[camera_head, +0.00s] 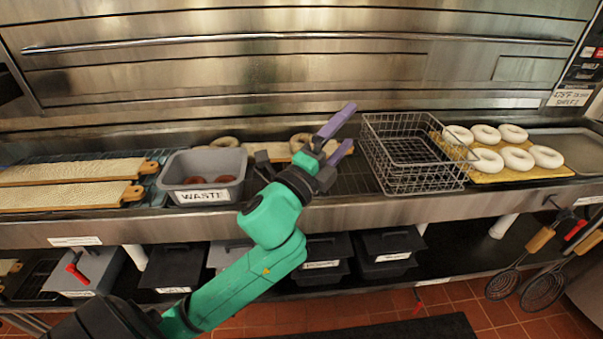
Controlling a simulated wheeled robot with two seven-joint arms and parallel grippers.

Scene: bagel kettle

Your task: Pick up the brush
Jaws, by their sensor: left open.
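My left gripper (344,128) has two purple fingers, spread open and empty, pointing up and right. It shows over the counter between the grey waste bin and the wire basket. Its green arm comes in from the lower left. I cannot clearly make out a brush. A small dark shape (262,163) shows just left of the gripper, partly behind my arm. I cannot tell whether it is the brush or part of my arm. A pale board (270,149) lies behind the gripper, partly hidden by it. My right gripper is not in view.
A grey waste bin (208,194) stands left of the gripper, and a wire basket (425,183) stands right. Long boards (65,197) lie at the left. Pale bagels (487,160) rest on a yellow board at the right. Strainers (503,283) hang off the counter's front edge.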

